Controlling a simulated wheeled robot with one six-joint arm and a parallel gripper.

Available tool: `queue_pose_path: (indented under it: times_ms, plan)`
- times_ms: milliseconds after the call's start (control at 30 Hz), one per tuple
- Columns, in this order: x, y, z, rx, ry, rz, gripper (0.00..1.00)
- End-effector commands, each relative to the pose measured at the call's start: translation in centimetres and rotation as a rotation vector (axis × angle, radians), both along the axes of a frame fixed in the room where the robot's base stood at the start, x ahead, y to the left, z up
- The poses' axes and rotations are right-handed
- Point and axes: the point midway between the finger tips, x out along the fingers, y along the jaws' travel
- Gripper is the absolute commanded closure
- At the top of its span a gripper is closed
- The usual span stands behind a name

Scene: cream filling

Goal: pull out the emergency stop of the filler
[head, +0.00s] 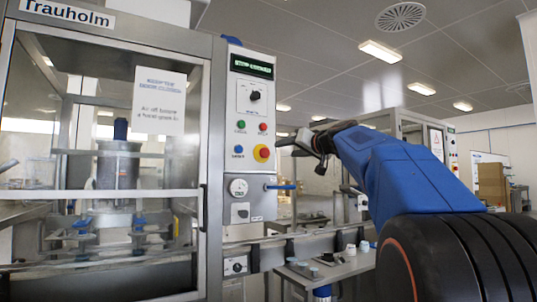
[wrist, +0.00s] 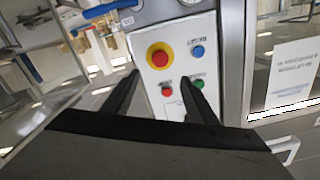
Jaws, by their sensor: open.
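The emergency stop (head: 261,153) is a red mushroom button on a yellow ring, low on the right of the filler's grey control panel. It also shows in the wrist view (wrist: 159,57), between and beyond the fingertips. My gripper (head: 284,144) is open and empty, just right of the button in the head view. Its two dark fingers (wrist: 159,80) point at the panel in the wrist view, one on each side of the button's line. I see no contact with the button. Whether it is pressed in or out, I cannot tell.
A green button (head: 241,125), a small red button (head: 263,127) and a blue button (head: 239,149) sit close around the stop. A selector knob (head: 254,95) is above. A gauge (head: 238,187) and a blue valve handle (head: 285,186) are below. The glazed filler cabinet (head: 160,165) stands left.

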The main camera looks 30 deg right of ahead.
Motion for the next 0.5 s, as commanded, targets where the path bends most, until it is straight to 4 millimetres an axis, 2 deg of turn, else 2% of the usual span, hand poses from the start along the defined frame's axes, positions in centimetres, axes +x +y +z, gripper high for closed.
queue_pose_path:
  times_ms: [33,500]
  plan:
    - [1.1,0.1,-0.1,0.000,0.001,0.002,0.47]
    - [9.4,0.5,-0.1,0.001,0.002,0.002,0.47]
